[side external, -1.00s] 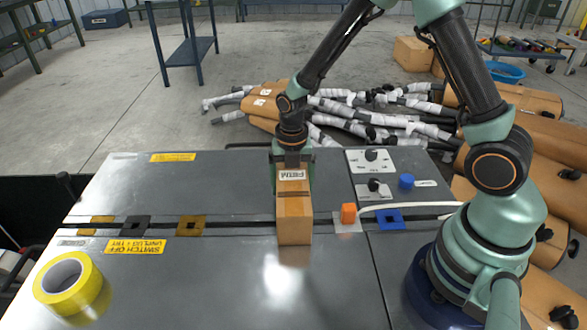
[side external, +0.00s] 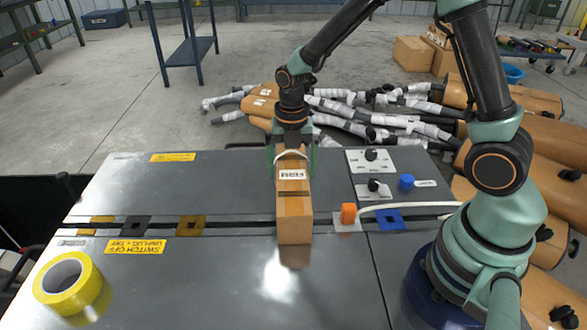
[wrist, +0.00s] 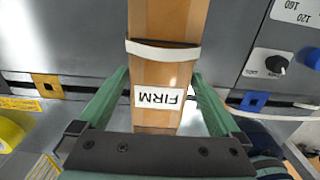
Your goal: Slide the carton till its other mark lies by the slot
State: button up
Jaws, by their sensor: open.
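The carton (side external: 294,220) is a long tan box lying across the dark slot (side external: 245,228) of the grey bench. The wrist view also shows the carton (wrist: 165,18), the white band (wrist: 163,50) and the label (wrist: 160,97). My gripper (side external: 291,160) is open over the carton's far part. In the wrist view its green fingers (wrist: 160,78) stand on both sides, with gaps showing. I cannot tell which feature is the other mark.
An orange block (side external: 348,213) and a blue square plate (side external: 389,219) lie right of the carton. A knob panel (side external: 371,161) and a blue cap (side external: 406,181) stand behind them. Yellow tape (side external: 70,288) lies front left. The bench front is mostly clear.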

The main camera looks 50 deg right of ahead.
notch_tip(320, 180, up, 7)
jog(key=shift+r, duration=0.15)
dwell(0.4)
jog(key=shift+r, duration=0.1)
jog(key=s+d+r+m+t, duration=0.1)
jog(key=s+r+m, duration=0.4)
jog(key=m, duration=0.8)
jog(key=s+r+m+t, duration=0.4)
jog(key=s+r+m, duration=0.1)
jog(key=m, duration=0.9)
jog(key=shift+s+d+r+t, duration=0.3)
jog(key=shift+s+d+r, duration=0.1)
jog(key=shift+r, duration=0.25)
